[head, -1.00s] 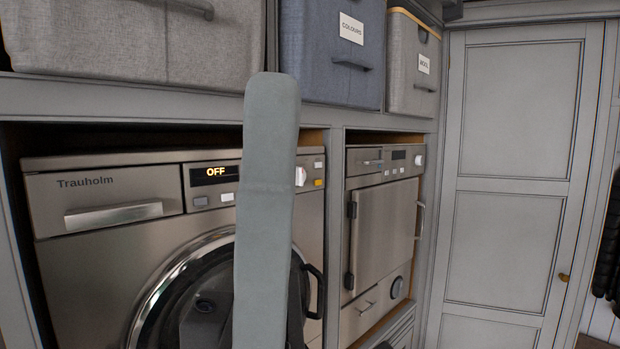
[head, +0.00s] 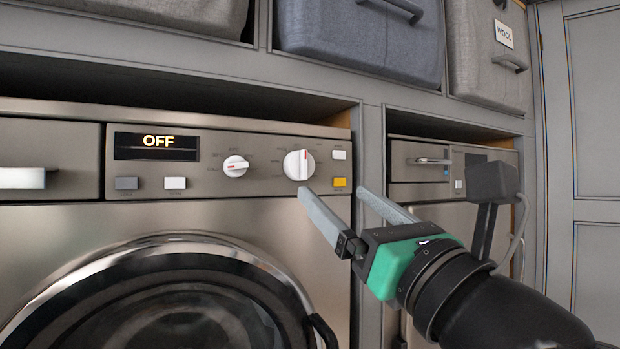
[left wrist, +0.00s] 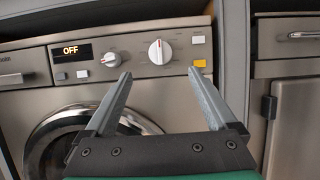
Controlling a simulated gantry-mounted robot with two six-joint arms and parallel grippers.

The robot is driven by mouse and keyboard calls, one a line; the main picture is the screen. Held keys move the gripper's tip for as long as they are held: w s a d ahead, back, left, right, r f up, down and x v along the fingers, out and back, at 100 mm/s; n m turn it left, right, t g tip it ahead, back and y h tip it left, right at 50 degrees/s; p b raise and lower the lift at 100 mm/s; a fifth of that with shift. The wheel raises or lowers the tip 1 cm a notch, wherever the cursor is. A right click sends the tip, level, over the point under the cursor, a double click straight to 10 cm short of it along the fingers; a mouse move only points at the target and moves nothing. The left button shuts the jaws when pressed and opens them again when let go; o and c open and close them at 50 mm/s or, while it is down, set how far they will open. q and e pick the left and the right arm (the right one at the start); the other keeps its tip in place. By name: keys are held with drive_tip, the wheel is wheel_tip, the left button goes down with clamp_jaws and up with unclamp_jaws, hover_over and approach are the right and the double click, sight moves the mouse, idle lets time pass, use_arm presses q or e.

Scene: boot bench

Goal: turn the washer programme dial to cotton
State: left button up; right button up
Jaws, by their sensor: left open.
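The washer (head: 60,240) has a display (head: 156,146) reading OFF. A large white dial (head: 299,165) with a red mark pointing about straight up is on the right of its panel. My right gripper is not in view.
A yellow button (head: 339,182) and a white button (head: 339,155) sit right of the large dial. A round door with a dark handle (head: 323,330) is below. A second appliance (head: 420,160) stands right, behind a cabinet post. Fabric boxes (head: 350,40) are on the shelf above.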

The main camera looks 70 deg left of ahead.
sight(305, 167)
use_arm(q)
drive_tip(key=p+x, duration=0.2)
drive_tip(key=x, duration=0.9)
drive_tip(key=shift+a+r, duration=0.15)
drive_tip(key=shift+a, duration=0.05)
drive_tip(key=c, duration=1.4)
